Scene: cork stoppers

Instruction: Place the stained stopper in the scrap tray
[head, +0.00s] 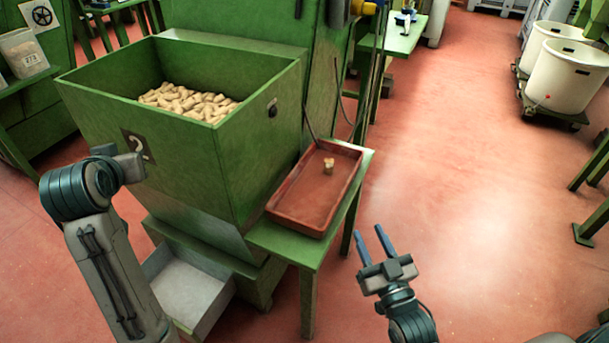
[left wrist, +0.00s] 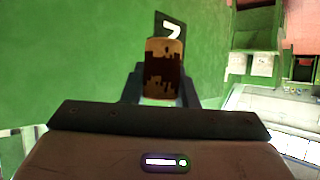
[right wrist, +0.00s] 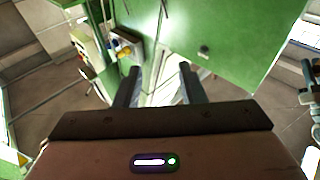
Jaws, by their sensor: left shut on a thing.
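The stained stopper (left wrist: 164,70) is a tan cork with a large dark brown patch. In the left wrist view it stands upright between the fingertips of my left gripper (left wrist: 163,88), which is shut on it. In the head view, my left arm is in front of the green hopper at the left; the fingers and the stopper are hidden there. A shallow red tray (head: 295,203), seemingly the scrap tray, lies on a green stand right of the hopper, with a small cork piece (head: 328,166) in it. My right gripper (head: 371,238) is open and empty, in front of the stand's right side.
The green hopper (head: 215,165), marked 2, holds many corks (head: 188,101). A pale open drawer or bin (head: 190,290) sits low beneath it. The tray's stand (head: 290,243) adjoins the hopper. White tubs (head: 567,78) stand far right. The red floor between is clear.

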